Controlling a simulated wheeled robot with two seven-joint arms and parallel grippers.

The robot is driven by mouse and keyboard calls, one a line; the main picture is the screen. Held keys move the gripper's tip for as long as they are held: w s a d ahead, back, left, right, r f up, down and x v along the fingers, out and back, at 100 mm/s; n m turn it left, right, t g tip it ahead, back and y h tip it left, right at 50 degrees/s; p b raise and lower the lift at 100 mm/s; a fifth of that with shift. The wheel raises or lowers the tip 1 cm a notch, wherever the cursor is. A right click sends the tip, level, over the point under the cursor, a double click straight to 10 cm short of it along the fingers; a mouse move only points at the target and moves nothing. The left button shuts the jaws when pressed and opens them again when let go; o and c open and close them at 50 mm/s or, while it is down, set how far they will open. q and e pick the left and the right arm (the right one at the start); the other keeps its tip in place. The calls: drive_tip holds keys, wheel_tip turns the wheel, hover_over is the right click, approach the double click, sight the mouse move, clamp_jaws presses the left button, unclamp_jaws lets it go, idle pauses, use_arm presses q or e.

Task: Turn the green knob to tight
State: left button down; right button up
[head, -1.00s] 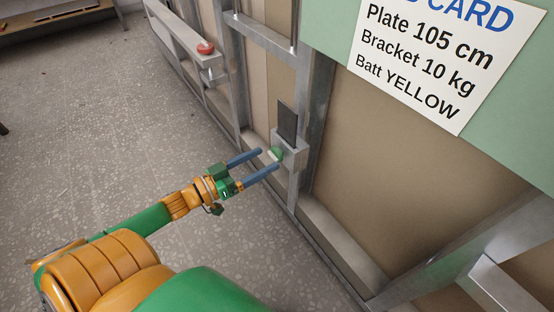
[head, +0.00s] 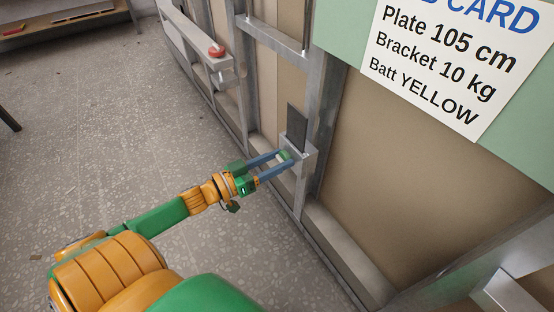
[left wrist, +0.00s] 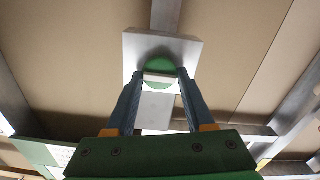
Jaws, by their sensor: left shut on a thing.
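The green knob (head: 284,155) sits on a small grey metal box (head: 302,149) fixed to a stud of the wall frame. In the left wrist view the knob (left wrist: 159,66) is a green disc with a pale bar across it, in front of the pale box plate (left wrist: 131,50). My left gripper (head: 284,160) is shut on the knob, with one blue finger on each side of it. The fingers hide part of the knob's edge. I see no marking for tight. My right gripper is not in view.
A red knob (head: 216,51) sits on a grey ledge farther along the wall. A dark plate (head: 297,124) stands above the green knob's box. A white card (head: 440,65) hangs at upper right. A bench (head: 60,22) stands at the back left. The floor to the left is clear.

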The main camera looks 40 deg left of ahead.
use_arm(q)
drive_tip(key=shift+r+m+p, duration=0.1)
drive_tip(key=shift+m+p, duration=0.4)
drive_tip(key=shift+m, duration=0.1)
drive_tip(key=m+p, duration=0.2)
drive_tip(key=m, duration=0.3)
drive_tip(key=shift+d, duration=0.1)
drive_tip(key=shift+m+p, duration=0.5)
drive_tip(key=shift+m, duration=0.4)
drive_tip(key=m, duration=0.2)
drive_tip(key=shift+m, duration=0.4)
drive_tip(key=m, duration=0.3)
drive_tip(key=shift+s+d+f+m+p, duration=0.1)
drive_tip(key=shift+f+m+p, duration=0.1)
drive_tip(key=shift+m+p, duration=0.15)
drive_tip(key=shift+f+m, duration=0.1)
drive_tip(key=shift+m, duration=1.45)
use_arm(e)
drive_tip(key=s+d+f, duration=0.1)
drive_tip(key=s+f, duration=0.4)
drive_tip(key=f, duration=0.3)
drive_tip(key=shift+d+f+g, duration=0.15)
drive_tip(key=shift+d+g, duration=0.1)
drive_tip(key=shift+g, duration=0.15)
use_arm(q)
drive_tip(key=shift+m, duration=0.3)
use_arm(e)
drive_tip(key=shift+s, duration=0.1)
